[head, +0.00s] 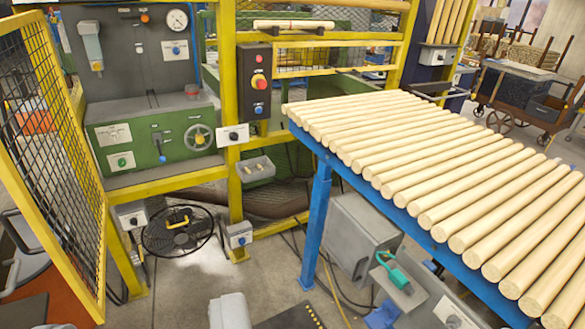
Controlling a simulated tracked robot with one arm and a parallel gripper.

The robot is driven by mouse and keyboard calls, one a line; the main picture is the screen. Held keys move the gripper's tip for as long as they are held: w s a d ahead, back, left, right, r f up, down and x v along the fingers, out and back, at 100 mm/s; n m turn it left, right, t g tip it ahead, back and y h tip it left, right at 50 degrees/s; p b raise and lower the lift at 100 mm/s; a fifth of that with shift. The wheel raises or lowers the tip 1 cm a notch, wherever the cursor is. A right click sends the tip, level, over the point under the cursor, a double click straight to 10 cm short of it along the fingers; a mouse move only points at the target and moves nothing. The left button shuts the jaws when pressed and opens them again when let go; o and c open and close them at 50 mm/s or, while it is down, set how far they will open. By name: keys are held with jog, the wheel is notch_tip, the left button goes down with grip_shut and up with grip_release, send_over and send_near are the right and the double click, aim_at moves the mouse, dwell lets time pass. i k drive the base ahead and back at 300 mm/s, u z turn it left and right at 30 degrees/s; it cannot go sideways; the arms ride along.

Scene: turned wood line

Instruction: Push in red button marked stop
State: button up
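A dark control box (254,90) is fixed to the yellow post left of the wood rods. On it is a large round red button (258,82) with a yellow collar, facing me. A smaller red part (254,58) sits above it and a blue button (259,109) below it. The lettering is too small to read, so I cannot tell which is marked stop. No gripper shows clearly in the head view; nothing touches the control box.
A blue-framed table (322,190) of pale wood rods (420,135) fills the right. A yellow mesh door (45,130) stands open at left beside a green machine panel (150,140). A black fan (178,232) lies on the floor.

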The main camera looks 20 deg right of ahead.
aim_at(261, 83)
jog(key=z, duration=0.65)
jog(key=i, duration=2.05)
jog(key=u, duration=0.6)
